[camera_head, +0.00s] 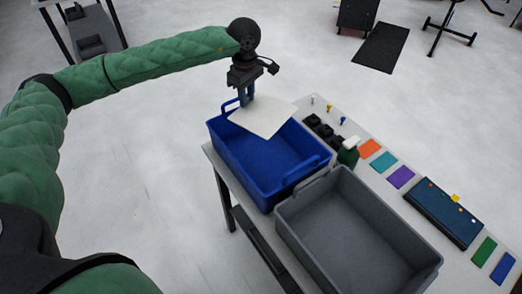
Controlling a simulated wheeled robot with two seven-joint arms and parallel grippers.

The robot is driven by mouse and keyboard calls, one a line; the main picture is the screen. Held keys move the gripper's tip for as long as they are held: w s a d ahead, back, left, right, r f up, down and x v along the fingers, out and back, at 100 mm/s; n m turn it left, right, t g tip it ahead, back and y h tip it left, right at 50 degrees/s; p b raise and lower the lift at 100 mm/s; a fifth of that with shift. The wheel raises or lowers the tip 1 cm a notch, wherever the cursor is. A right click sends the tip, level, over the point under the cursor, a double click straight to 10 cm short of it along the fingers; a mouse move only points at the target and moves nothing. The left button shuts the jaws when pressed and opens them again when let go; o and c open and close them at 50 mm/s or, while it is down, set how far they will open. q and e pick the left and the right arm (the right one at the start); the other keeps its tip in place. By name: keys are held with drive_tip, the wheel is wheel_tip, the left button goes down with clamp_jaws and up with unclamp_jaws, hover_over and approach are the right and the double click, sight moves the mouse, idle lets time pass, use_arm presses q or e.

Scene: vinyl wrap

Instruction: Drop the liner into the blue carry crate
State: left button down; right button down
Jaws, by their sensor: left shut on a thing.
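The liner (264,117) is a thin off-white sheet. My left gripper (246,98) points down and is shut on the liner's left edge. It holds the sheet over the far end of the blue carry crate (232,161). The crate stands on the table's left end, and the inside that shows looks empty. The sheet hides part of the crate's far rim. I cannot tell how high the sheet is above the rim. My right gripper is not in view.
A grey crate (350,232) stands close beside the blue one. Behind them on the table (362,131) are a green spray bottle (348,152), several black blocks, coloured squares and a dark blue case (443,214).

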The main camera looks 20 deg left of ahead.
use_arm(q)
wheel_tip(320, 180, down, 3)
drive_tip(key=shift+r, duration=0.1)
drive_tip(key=shift+f, duration=0.35)
drive_tip(key=c, duration=1.6)
unclamp_jaws()
drive_tip(key=o, duration=0.5)
drive_tip(key=shift+r, duration=0.15)
wheel_tip(320, 180, up, 6)
drive_tip(key=shift+r+p, duration=0.15)
drive_tip(key=shift+p, duration=0.25)
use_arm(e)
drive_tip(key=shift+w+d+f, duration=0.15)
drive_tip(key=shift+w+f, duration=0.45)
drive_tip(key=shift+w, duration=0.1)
use_arm(q)
drive_tip(key=shift+r, duration=0.6)
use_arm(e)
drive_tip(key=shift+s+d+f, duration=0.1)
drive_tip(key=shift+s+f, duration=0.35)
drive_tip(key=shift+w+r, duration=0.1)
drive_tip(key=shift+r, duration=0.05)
